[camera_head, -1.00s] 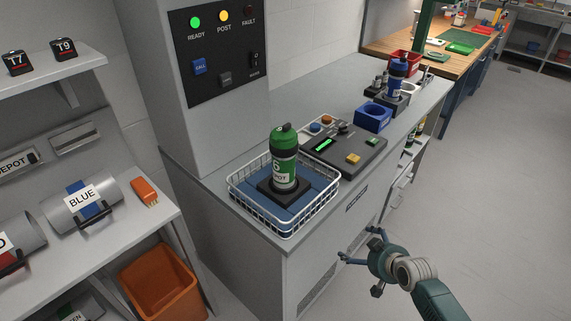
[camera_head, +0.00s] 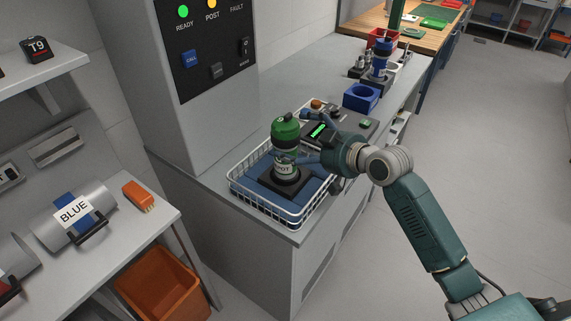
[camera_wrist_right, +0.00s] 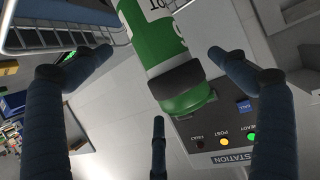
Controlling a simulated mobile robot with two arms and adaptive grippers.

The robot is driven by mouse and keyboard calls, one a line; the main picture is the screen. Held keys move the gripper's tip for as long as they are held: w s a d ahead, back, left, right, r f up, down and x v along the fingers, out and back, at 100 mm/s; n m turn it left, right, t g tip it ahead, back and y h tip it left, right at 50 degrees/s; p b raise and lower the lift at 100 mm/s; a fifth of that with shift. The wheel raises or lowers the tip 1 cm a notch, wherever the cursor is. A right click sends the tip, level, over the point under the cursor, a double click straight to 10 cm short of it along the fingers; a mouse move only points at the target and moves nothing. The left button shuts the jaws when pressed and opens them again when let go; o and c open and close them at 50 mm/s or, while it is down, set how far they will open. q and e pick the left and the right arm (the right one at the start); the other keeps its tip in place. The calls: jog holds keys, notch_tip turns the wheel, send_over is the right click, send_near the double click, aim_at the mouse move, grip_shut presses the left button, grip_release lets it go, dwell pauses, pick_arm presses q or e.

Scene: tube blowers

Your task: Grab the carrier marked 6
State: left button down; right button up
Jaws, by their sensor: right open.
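A green capped carrier (camera_head: 285,130) stands upright on a dark square base in the white wire basket (camera_head: 240,190). Its white label shows only part of its lettering, and I cannot read a full number on it. My right gripper (camera_head: 302,143) is at the carrier's right side, with fingers reaching towards and partly across it. In the right wrist view the carrier (camera_wrist_right: 160,50) lies between the spread fingers of the open gripper (camera_wrist_right: 158,75), with gaps visible on both sides. My left gripper is out of view.
The tall panel (camera_head: 205,45) rises behind left. A shelf with a BLUE cylinder (camera_head: 98,205) is at left.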

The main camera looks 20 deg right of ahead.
jog(key=x, duration=0.3)
jog(key=shift+w+a, duration=0.15)
jog(key=shift+w, duration=0.05)
jog(key=shift+p+x, duration=0.4)
jog(key=shift+x, duration=0.5)
jog(key=shift+f, duration=0.1)
jog(key=shift+s, duration=0.1)
jog(key=c, duration=1.2)
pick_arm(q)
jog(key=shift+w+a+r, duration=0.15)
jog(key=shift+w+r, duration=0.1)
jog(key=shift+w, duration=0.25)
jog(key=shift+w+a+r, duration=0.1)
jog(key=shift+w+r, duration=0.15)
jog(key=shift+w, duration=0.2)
pick_arm(e)
jog(key=c, duration=0.5)
